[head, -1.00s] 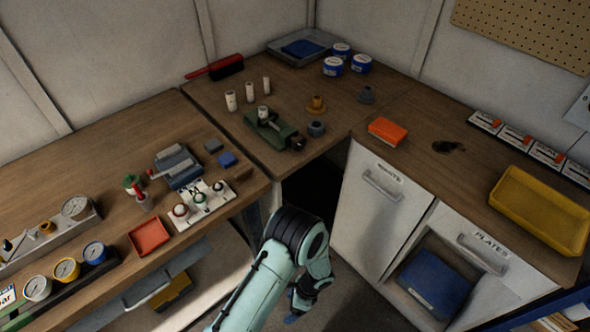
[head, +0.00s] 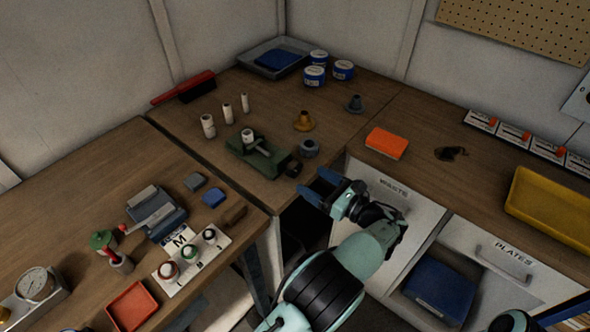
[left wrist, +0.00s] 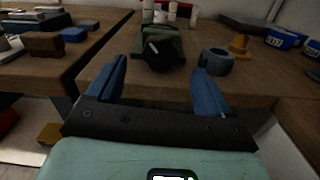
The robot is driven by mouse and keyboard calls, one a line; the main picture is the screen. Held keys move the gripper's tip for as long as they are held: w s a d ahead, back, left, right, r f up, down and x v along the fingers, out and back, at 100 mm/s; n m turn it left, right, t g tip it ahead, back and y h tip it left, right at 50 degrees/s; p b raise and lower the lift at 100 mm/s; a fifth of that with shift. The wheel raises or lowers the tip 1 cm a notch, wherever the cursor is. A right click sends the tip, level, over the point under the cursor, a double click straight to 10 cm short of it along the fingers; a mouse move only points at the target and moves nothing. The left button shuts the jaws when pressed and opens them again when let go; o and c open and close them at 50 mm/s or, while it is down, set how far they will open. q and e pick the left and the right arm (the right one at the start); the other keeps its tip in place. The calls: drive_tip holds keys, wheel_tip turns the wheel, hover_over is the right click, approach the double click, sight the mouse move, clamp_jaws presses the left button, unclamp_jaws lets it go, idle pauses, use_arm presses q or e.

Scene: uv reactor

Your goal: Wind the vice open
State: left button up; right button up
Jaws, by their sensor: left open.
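The green vice (head: 250,160) stands near the front edge of the corner bench. A white cylinder (head: 247,135) stands upright at its jaws; I cannot tell how tightly it is held. The vice's dark handle end (head: 291,168) faces the bench edge. My left gripper (head: 312,184) is open and empty, just off the bench edge in front of that handle end, apart from it. In the left wrist view the vice (left wrist: 158,40) and its dark front end (left wrist: 160,55) show between and beyond the blue fingers (left wrist: 160,82).
A grey ring-shaped part (head: 309,148) sits close right of the vice, with a yellow cone-like part (head: 303,121) behind it. Several white cylinders (head: 227,113) stand behind the vice. An orange box (head: 387,143) lies to the right. A gap (head: 300,222) separates the benches.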

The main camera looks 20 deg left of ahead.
sight(298, 171)
use_arm(q)
drive_tip(key=x, duration=0.7)
drive_tip(key=shift+f, duration=0.1)
